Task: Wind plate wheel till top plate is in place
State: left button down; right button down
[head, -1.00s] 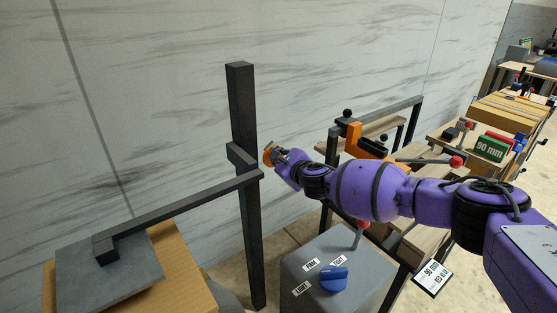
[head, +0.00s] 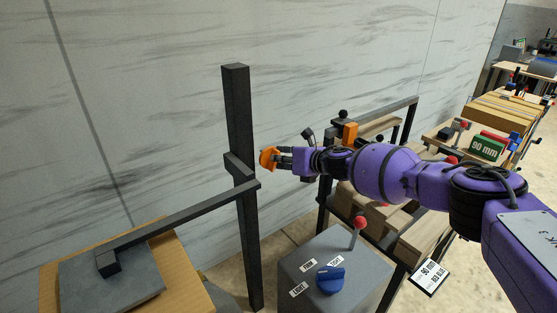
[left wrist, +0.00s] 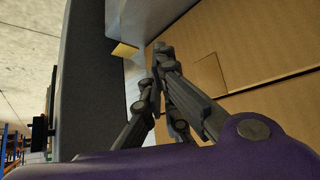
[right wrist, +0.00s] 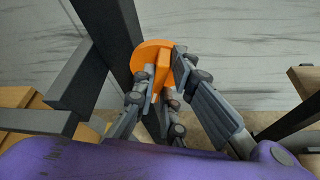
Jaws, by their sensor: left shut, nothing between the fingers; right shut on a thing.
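The orange plate wheel (head: 267,159) is at the dark upright post (head: 240,110), and it also shows in the right wrist view (right wrist: 150,58). My right gripper (head: 282,158) is shut on the wheel's raised orange grip, coming from the right. A dark arm (head: 190,213) runs from the post to the grey top plate (head: 135,292) at lower left. The plate is over a brown cardboard box (head: 190,270); I cannot tell whether they touch. My left gripper (left wrist: 158,52) is shut and empty beside brown cardboard surfaces in the left wrist view; it is out of the head view.
A grey box with a blue knob (head: 330,281) and a red-tipped lever (head: 359,229) stands right of the post. Behind my right arm are a dark frame (head: 395,108) and wooden benches. A marbled wall (head: 130,60) is close behind the post.

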pick_arm(q)
notch_tip(320, 180, down, 6)
jog(key=s+b, duration=0.1)
jog(key=b, duration=0.5)
jog(key=shift+s+a, duration=0.25)
jog(key=shift+a, duration=0.15)
pick_arm(e)
jog(key=m+y, duration=0.1)
jog(key=m, duration=0.1)
jog(key=f+m+y, duration=0.1)
jog(key=m+y, duration=0.1)
jog(key=m, duration=0.1)
jog(key=d+m+g+y, duration=0.1)
jog(key=m, duration=0.1)
jog(key=shift+w+f+m, duration=0.3)
jog(key=shift+w+m, duration=0.05)
jog(key=shift+m, duration=0.05)
pick_arm(q)
jog(key=shift+s, duration=0.2)
pick_arm(e)
jog(key=shift+r, duration=0.1)
jog(key=c, duration=1.8)
grip_release()
jog(key=v, duration=1.2)
jog(key=shift+y, duration=0.3)
